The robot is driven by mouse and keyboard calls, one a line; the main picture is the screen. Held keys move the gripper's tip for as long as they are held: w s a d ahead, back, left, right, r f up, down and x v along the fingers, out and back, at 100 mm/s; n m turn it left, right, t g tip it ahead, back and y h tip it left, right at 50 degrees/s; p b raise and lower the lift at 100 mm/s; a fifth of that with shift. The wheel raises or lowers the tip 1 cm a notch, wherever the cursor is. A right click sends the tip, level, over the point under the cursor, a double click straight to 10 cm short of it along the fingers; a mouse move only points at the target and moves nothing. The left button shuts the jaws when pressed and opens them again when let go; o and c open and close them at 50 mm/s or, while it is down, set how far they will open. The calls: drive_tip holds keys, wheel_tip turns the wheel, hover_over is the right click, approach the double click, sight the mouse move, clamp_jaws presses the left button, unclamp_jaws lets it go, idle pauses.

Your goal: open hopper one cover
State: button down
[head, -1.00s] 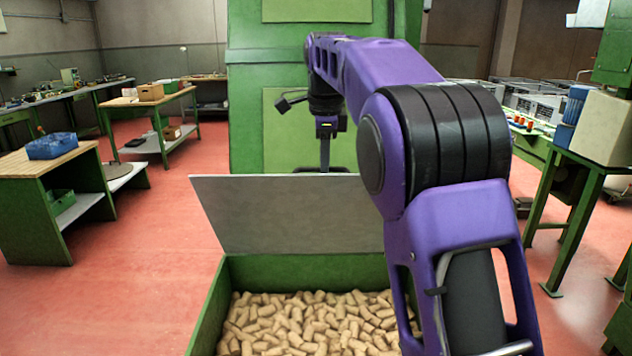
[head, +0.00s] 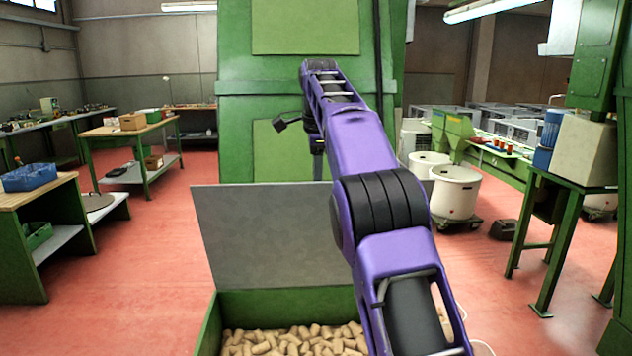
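The hopper cover (head: 270,235) is a flat grey panel. It stands raised along the far edge of a green hopper (head: 285,303), its face towards me. The hopper lies open below it and holds many cork stoppers (head: 290,340). My purple arm reaches over the hopper's right side and past the cover's top edge. My gripper (head: 318,165) points down on the far side of the cover. Its fingertips are hidden behind the panel, so I cannot tell whether they are open or touch it. My arm hides the cover's right part.
A tall green cabinet (head: 235,125) stands close behind the cover. Workbenches (head: 133,130) stand on the left, and a green stand (head: 560,180) is on the right. White drums (head: 455,195) sit right of my arm. Red floor (head: 150,240) is clear left of the hopper.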

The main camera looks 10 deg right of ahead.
drive_tip(key=shift+w+a+f, duration=0.1)
drive_tip(key=shift+f, duration=0.2)
drive_tip(key=c, duration=0.9)
unclamp_jaws()
drive_tip(key=shift+w, duration=0.15)
drive_tip(key=shift+r, duration=0.15)
drive_tip(key=shift+s, duration=0.2)
